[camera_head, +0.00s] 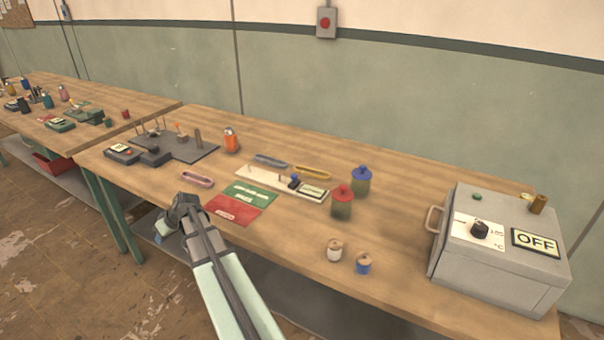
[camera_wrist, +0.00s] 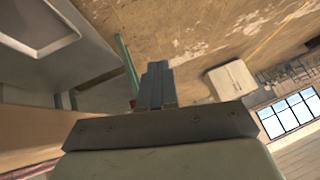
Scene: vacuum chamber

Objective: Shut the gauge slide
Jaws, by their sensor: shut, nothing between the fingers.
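A long cream-coloured base, which looks like the gauge (camera_head: 268,184), lies on the workbench near the middle in the head view. A dark slider with a blue knob (camera_head: 294,181) stands on it, right of its middle, beside a pale label plate (camera_head: 313,192) at its right end. Small upright pieces stand farther left on the base, with a gap between them and the slider. My gripper (camera_wrist: 158,68) is shut and empty in the wrist view, apart from the gauge. My arm reaches the bench's front edge in the head view; the fingertips there are hard to make out.
Green (camera_head: 250,193) and red (camera_head: 233,210) mats lie in front of the gauge. A red-lidded jar (camera_head: 342,201) and a blue-lidded jar (camera_head: 361,181) stand right of it. A grey box marked OFF (camera_head: 500,255) fills the bench's right end.

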